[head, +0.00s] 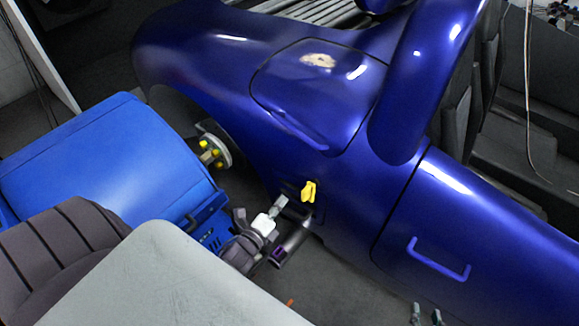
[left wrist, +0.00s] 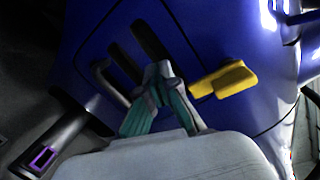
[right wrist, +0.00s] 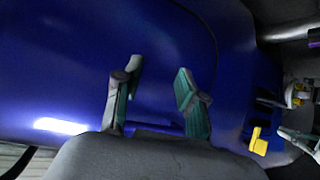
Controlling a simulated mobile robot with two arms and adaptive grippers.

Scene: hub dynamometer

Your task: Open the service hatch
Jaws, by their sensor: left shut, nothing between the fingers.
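A yellow handle (head: 309,190) sticks out of the blue car's lower side. In the left wrist view this yellow handle (left wrist: 223,80) sits on a blue panel (left wrist: 190,40) with dark slots and a thin seam. My left gripper (head: 282,203) is shut and empty, just left of the handle; its fingertips (left wrist: 158,72) meet in front of the slots. Whether they touch the panel cannot be told. My right gripper (head: 426,313) is open and empty at the bottom edge of the head view. Its spread fingers (right wrist: 155,85) face a blue surface; the yellow handle (right wrist: 260,141) is to their right.
A larger outlined panel (head: 320,85) is higher on the body. A door with a blue pull handle (head: 438,262) is at right. A blue machine (head: 105,160) stands at left beside a wheel hub (head: 214,150). A dark pipe (head: 292,243) lies below my left gripper.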

